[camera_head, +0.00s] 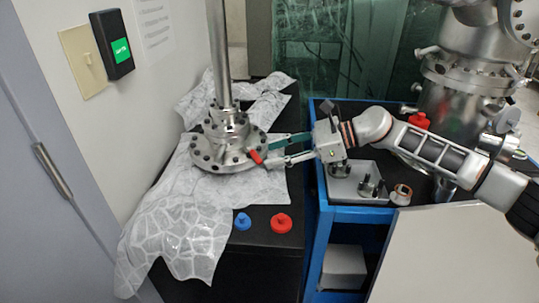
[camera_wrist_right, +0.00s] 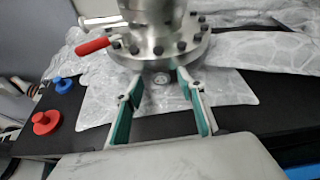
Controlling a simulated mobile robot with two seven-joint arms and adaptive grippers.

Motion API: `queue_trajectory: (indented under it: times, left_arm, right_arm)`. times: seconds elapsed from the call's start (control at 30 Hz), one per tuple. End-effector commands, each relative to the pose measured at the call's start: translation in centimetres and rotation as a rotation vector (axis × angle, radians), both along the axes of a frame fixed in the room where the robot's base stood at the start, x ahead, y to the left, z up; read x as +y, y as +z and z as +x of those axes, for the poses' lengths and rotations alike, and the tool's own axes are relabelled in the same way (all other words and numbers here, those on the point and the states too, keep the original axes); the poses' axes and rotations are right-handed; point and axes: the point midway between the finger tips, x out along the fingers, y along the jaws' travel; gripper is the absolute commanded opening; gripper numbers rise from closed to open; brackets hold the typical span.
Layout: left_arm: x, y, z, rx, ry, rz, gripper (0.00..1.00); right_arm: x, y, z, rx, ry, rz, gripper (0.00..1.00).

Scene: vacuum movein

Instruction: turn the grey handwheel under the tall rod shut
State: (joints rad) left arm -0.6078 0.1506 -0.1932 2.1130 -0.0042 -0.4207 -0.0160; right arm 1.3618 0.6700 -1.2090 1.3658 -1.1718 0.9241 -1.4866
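The tall grey rod (camera_head: 217,50) stands upright in the head view on a bolted metal flange (camera_head: 203,155). The flange (camera_wrist_right: 195,42) also fills the top of the right wrist view, with a red-gripped handle (camera_wrist_right: 92,46) at its left. My right gripper (camera_head: 268,154) is open at the flange's right side. Its teal-lined fingers (camera_wrist_right: 160,85) point at the fitting, with nothing clearly held. My left gripper is not in view.
Crinkled white sheeting (camera_head: 180,220) lies under the fitting on a black table. A blue knob (camera_head: 242,221) and a red knob (camera_head: 281,223) rest near its front. A blue-framed cart (camera_head: 345,214) stands right, with metal parts on top. A wall is close on the left.

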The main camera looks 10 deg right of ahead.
Motion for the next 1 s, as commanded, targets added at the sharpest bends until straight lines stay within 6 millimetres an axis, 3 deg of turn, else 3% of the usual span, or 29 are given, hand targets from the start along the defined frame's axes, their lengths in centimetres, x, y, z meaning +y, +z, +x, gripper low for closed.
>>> queue_trajectory:
  times: [0.2,0.5,0.67,1.0]
  left_arm:
    - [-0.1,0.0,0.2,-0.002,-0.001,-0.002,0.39]
    - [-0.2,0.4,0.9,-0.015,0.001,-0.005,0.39]
    - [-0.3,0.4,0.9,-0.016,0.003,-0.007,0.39]
    - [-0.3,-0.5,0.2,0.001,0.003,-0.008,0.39]
  right_arm:
    - [1.7,-0.8,0.5,0.001,0.0,0.0,0.39]
    - [1.9,-0.8,0.5,0.0,-0.001,0.0,0.39]
    - [1.8,-0.9,0.5,0.0,-0.001,0.0,0.01]
    - [1.9,-1.1,0.7,0.096,-0.001,0.019,0.01]
